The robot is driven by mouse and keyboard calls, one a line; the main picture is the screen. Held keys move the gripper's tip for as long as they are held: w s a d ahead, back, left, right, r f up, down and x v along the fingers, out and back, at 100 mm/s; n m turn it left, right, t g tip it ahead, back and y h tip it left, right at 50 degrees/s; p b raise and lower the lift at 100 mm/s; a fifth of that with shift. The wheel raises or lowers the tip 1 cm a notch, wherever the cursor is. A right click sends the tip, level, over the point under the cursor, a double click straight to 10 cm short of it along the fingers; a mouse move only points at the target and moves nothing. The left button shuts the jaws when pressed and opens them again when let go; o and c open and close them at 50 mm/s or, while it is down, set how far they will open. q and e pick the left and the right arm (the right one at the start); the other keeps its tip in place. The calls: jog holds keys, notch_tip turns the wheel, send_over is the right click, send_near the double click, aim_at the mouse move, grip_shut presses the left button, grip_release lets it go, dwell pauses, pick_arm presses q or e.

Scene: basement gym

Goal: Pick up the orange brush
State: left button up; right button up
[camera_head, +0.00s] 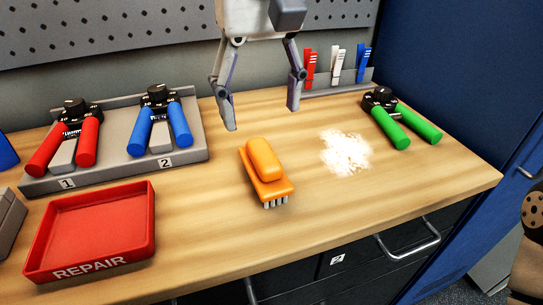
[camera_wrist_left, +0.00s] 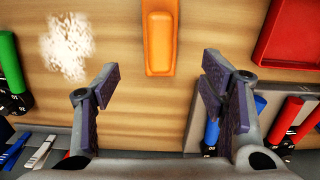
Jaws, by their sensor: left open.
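The orange brush (camera_head: 265,172) lies on the wooden workbench, its pale bristles showing at the near end. In the left wrist view the brush (camera_wrist_left: 160,35) is at top centre, beyond the fingertips and roughly midway between them. My left gripper (camera_head: 262,116) is open and empty above the bench, behind the brush in the head view. Its two fingers also show spread apart in the left wrist view (camera_wrist_left: 161,75). Neither finger touches the brush.
A red REPAIR tray (camera_head: 92,262) is at the front left. A grey rack (camera_head: 190,155) holds red-handled and blue-handled grip trainers. White powder (camera_head: 345,152) lies right of the brush. A green-handled trainer (camera_head: 390,131) and several clips (camera_head: 336,66) are farther right. A pegboard stands behind.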

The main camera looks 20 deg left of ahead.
aim_at(263, 152)
pick_arm(q)
jog(key=f+b, duration=0.1)
jog(key=f, duration=0.8)
jog(key=shift+s+f, duration=0.1)
jog(key=shift+s, duration=0.1)
jog(key=shift+d, duration=0.1)
jog(key=shift+c, duration=0.6)
jog(key=c, duration=1.2)
